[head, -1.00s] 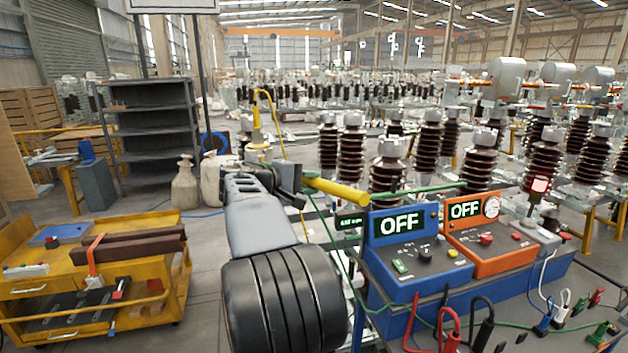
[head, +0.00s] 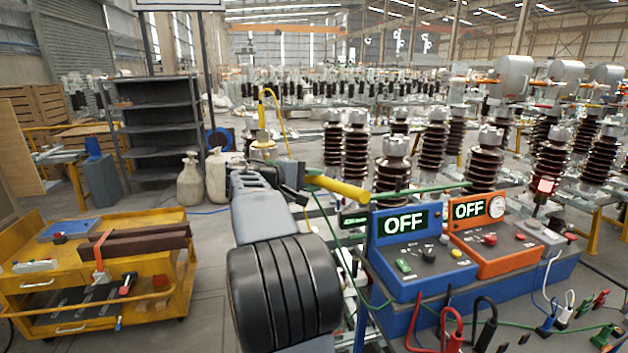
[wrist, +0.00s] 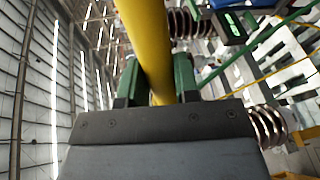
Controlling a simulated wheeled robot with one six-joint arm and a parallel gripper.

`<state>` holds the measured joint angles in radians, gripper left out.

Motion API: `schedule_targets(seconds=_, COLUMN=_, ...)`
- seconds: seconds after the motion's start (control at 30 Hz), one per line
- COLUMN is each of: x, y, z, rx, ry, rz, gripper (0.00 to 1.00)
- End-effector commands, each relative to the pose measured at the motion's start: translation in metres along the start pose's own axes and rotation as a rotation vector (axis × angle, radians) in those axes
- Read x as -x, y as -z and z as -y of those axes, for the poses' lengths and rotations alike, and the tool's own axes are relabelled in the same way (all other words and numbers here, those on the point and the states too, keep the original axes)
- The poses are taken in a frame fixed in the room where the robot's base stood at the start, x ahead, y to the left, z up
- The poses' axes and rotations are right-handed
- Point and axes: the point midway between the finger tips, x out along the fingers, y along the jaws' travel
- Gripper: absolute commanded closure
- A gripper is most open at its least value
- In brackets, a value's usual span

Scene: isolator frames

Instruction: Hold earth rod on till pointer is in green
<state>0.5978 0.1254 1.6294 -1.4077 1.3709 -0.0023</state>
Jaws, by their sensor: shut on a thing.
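My gripper (head: 300,186) is shut on the yellow earth rod (head: 338,189), which sticks out to the right in the head view. In the wrist view the yellow rod (wrist: 149,40) runs up between the green fingers of my gripper (wrist: 158,82). A thin green length (head: 420,190) continues from the rod's far end toward the insulators; I cannot tell what its tip touches. A round white dial (head: 496,207) sits on the orange test box (head: 490,246); its pointer is too small to read. The orange box and the blue test box (head: 422,266) both display OFF.
The boxes stand on a blue bench (head: 583,279) with several clip leads in front. A small green-lit display (head: 354,219) is beside the blue box. Brown insulators (head: 393,168) crowd behind. A yellow trolley (head: 180,268) stands at left, with open floor (head: 209,300) beside it.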

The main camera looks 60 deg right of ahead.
Motion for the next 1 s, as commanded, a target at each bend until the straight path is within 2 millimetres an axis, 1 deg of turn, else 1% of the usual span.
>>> schedule_targets(seconds=0.43, x=-0.0021, y=0.0082, z=-0.0036, rx=-0.003, ry=-0.002, rz=0.000, gripper=1.00)
schedule_targets(seconds=1.0, x=-0.0022, y=0.0087, z=-0.0032, rx=-0.003, ry=-0.002, rz=-0.001, gripper=1.00)
